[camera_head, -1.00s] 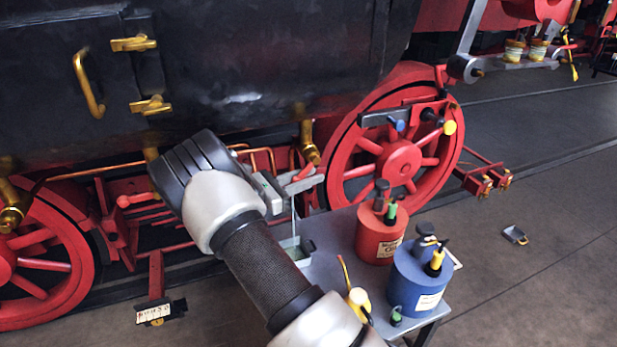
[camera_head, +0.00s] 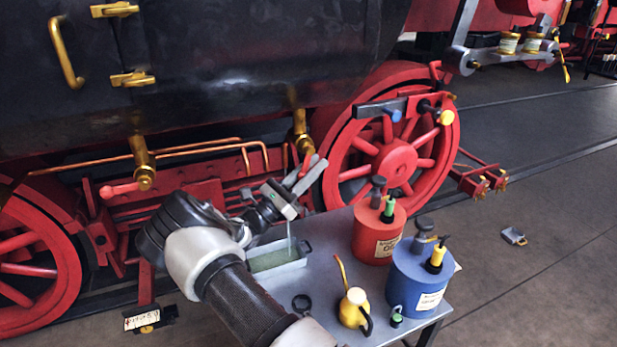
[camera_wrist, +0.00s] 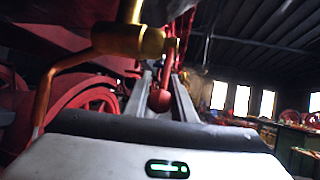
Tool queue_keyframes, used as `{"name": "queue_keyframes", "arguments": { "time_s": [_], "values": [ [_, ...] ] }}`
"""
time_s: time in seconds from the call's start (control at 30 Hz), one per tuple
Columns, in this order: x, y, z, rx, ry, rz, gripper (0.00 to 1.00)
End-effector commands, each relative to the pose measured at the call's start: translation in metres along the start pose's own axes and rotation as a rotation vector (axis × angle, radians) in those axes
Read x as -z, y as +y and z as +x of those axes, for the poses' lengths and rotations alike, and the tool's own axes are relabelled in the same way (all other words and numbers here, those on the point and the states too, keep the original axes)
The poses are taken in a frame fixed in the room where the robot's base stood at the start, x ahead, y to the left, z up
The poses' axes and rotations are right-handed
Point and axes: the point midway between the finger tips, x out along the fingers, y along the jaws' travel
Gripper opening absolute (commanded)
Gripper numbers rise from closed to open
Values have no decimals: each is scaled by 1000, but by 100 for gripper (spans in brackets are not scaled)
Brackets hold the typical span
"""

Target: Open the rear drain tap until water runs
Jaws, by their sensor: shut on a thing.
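A brass drain tap (camera_head: 300,125) hangs under the dark boiler side, left of the right red wheel. Its red lever (camera_head: 306,162) points down. My gripper (camera_head: 308,178) is shut on this lever. In the wrist view the brass tap (camera_wrist: 130,40) is close at the upper left, and the lever's red knob (camera_wrist: 160,100) sits between my fingers. A thin pale stream (camera_head: 290,236) like water falls below my gripper into a shallow grey tray (camera_head: 303,262). A second brass tap (camera_head: 143,165) with a red lever (camera_head: 119,190) is farther left.
The tray stands on a grey metal table (camera_head: 330,285). Copper pipes (camera_head: 195,150) run behind my arm. The floor at right is mostly clear.

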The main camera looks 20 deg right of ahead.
Motion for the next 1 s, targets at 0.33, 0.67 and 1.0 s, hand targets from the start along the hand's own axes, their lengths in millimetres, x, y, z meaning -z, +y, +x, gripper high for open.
{"name": "queue_keyframes", "arguments": {
  "time_s": [0.33,0.67,1.0],
  "values": [
    [5,-2,9,-11,-210,-42,0],
    [3,-3,14,-13,-281,-56,0],
    [3,-3,16,-13,-285,-57,0]
  ]
}}
